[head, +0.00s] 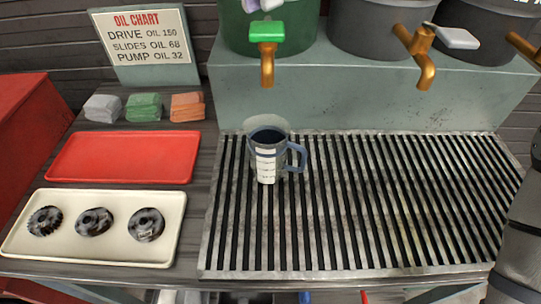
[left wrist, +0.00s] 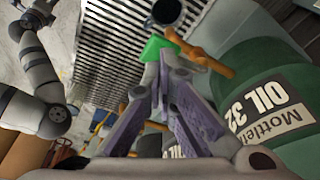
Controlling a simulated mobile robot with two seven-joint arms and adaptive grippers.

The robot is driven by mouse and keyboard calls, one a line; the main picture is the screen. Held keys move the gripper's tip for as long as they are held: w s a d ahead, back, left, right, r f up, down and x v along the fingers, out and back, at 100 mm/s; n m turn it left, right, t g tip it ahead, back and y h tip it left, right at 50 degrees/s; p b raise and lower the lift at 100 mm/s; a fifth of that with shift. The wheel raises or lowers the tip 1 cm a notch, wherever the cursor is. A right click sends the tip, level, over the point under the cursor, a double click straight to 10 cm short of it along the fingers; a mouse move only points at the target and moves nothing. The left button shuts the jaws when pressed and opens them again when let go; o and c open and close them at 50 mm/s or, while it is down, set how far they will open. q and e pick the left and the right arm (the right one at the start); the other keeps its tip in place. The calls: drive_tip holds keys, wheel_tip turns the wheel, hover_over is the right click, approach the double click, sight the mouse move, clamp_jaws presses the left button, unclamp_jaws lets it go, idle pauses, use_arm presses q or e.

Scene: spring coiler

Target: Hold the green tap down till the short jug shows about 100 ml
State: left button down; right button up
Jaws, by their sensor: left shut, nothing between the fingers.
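The green tap (head: 267,32) has a green lever over a brass spout on the dark green drum (head: 235,30). It also shows in the left wrist view (left wrist: 158,47). My left gripper (left wrist: 164,72) is shut and empty, its tips close to the green lever; whether they touch cannot be told. Its pale tips (head: 262,5) seem to show at the top edge of the head view, just above the lever. The jug (head: 267,155) stands upright on the grate below the spout, with a white scale and blue handle. Its inside looks dark; the level cannot be read. My right gripper is out of view.
The slatted grate (head: 400,200) is otherwise clear. Two grey drums with taps stand right of the green one. At left are a red tray (head: 125,178), a cream tray (head: 90,253) with gears, folded cloths (head: 143,107) and an oil chart (head: 142,45).

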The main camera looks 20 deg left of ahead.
sight(267, 26)
use_arm(q)
drive_tip(key=shift+f, duration=0.2)
drive_tip(key=shift+f+p, duration=0.3)
drive_tip(key=shift+f, duration=1.05)
idle(2.7)
drive_tip(key=shift+r, duration=0.1)
wheel_tip(267, 26, up, 7)
drive_tip(key=shift+f, duration=0.1)
idle(0.3)
